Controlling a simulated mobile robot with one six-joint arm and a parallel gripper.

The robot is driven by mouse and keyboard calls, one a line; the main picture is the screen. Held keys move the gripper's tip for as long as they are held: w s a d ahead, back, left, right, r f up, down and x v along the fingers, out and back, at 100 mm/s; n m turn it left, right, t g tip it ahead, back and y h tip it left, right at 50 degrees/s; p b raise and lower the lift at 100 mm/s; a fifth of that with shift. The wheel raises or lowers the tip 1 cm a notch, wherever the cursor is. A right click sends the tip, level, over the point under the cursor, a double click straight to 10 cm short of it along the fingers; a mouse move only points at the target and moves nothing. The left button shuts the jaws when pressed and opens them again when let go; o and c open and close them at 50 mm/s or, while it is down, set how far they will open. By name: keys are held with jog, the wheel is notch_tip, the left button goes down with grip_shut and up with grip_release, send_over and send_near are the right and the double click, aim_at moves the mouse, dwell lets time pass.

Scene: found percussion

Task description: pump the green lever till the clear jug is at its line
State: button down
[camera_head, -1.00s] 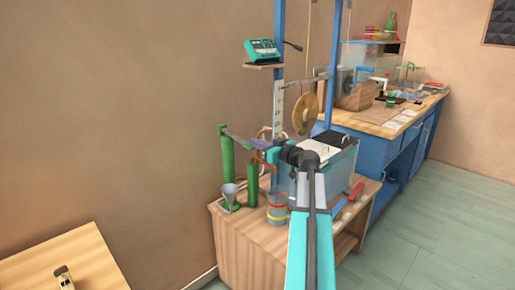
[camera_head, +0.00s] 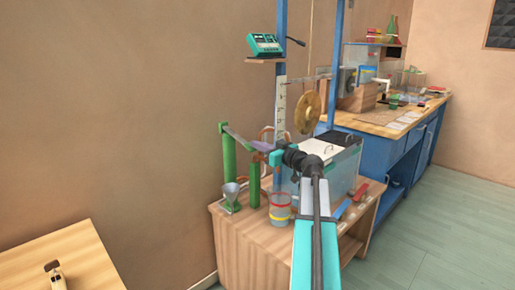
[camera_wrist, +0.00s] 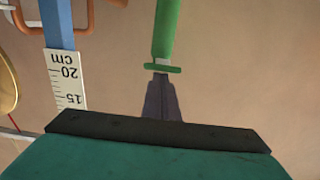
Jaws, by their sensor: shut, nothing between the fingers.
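The clear jug (camera_head: 279,208) stands on the wooden cabinet, with a red band near its rim and a yellow band lower down. Its water level is too small to tell. Green upright parts of the pump, a taller post (camera_head: 228,157) and a shorter one (camera_head: 254,188), stand left of it, with a slim grey bar at their tops. My gripper (camera_head: 254,144) is at the height of that bar, beside the posts. In the wrist view my fingers (camera_wrist: 161,78) are shut and empty, their tips overlapping a green rod with a collar (camera_wrist: 168,35). Contact cannot be told.
A funnel on a green base (camera_head: 231,197) stands left of the jug. A clear tank (camera_head: 335,165), a brass disc (camera_head: 307,113) and a ruled scale (camera_head: 281,105) are close behind my arm. A blue bench (camera_head: 395,130) stands at back right. The floor at right is clear.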

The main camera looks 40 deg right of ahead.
jog(key=shift+a+f, duration=0.15)
jog(key=shift+f, duration=0.5)
jog(key=shift+r, duration=0.15)
notch_tip(320, 180, up, 5)
jog(key=s, duration=0.1)
jog(key=s+d, duration=0.1)
jog(key=s, duration=0.9)
jog(key=shift+d+f, duration=0.15)
jog(key=shift+f, duration=0.15)
dwell(0.6)
